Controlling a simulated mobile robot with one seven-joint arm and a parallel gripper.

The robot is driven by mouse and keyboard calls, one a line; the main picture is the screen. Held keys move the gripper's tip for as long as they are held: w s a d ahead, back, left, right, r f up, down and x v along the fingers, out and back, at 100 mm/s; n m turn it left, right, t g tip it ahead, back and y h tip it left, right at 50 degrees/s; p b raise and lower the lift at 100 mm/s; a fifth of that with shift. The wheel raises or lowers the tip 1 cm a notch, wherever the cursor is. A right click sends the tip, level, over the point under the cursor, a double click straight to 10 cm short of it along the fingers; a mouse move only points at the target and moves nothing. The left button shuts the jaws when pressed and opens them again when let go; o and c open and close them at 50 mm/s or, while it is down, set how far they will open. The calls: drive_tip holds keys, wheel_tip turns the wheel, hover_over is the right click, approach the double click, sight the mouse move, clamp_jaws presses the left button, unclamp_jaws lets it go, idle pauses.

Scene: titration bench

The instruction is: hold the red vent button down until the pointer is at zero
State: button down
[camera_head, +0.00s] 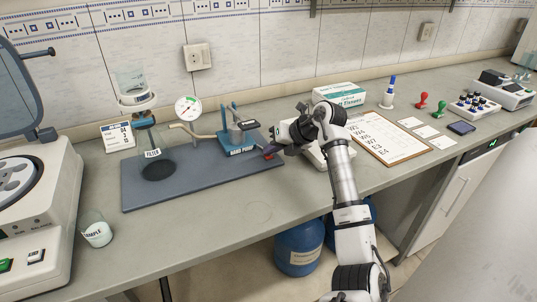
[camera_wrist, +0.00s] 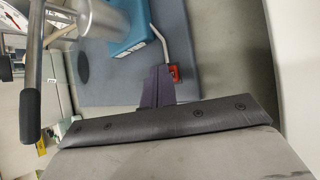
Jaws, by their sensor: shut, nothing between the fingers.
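The red vent button (camera_wrist: 175,73) shows in the wrist view at the end of a thin grey tube, right beside my fingertips. My gripper (camera_wrist: 159,72) is shut and empty; I cannot tell whether its tips press the button or only sit close to it. In the head view my gripper (camera_head: 272,150) is at the right end of the grey-blue mat (camera_head: 205,184) and mostly hides the button. The round white gauge (camera_head: 188,108) stands behind the mat; its pointer is too small to read.
A filter flask (camera_head: 154,150) stands further left on the mat. A tissue box (camera_head: 338,95) and a clipboard (camera_head: 388,138) lie to the right. The mat's front is clear.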

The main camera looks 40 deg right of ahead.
sight(272, 157)
drive_tip(key=shift+r, duration=0.1)
drive_tip(key=shift+r+p, duration=0.5)
drive_tip(key=shift+r, duration=0.3)
drive_tip(key=shift+r+p, duration=1.35)
drive_tip(key=shift+r, duration=1.2)
drive_tip(key=shift+f, duration=0.1)
